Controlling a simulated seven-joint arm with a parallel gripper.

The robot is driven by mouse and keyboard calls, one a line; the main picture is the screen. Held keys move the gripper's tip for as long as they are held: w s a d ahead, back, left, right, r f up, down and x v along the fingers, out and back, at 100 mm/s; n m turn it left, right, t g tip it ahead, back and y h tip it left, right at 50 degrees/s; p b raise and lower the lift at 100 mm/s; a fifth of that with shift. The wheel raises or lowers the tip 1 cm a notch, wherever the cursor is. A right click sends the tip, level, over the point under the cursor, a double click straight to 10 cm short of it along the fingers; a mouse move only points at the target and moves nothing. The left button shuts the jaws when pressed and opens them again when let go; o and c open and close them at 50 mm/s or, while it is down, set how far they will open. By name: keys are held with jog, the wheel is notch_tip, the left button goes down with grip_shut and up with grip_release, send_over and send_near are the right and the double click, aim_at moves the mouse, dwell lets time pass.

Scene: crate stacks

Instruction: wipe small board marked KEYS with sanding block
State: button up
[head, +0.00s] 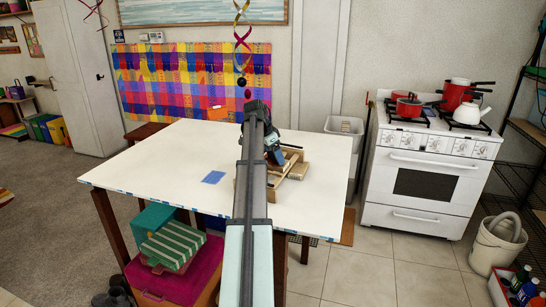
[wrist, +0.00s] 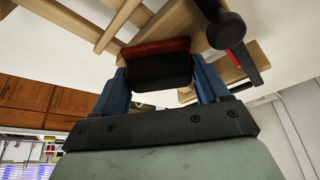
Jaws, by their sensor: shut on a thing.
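My gripper (wrist: 162,78) has its two blue fingers on either side of a dark block with a reddish-brown face, which I take to be the sanding block (wrist: 160,68). It is shut on this block. In the head view my gripper (head: 275,156) is over the right-middle part of the white table, at a light wooden frame (head: 296,168); my arm hides part of this spot. The frame's wooden bars (wrist: 125,22) are close beyond the block in the wrist view. I cannot tell whether the block touches them. No KEYS lettering is readable in either view.
The white table (head: 150,170) is mostly bare around the frame. A blue square (head: 213,177) lies left of my arm. A dark round knob (wrist: 226,30) is close to the right finger in the wrist view. A stove (head: 430,170) stands to the right.

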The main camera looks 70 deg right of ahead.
jog(key=shift+d, duration=1)
jog(key=shift+s+a+r, duration=0.1)
jog(key=shift+r, duration=3.9)
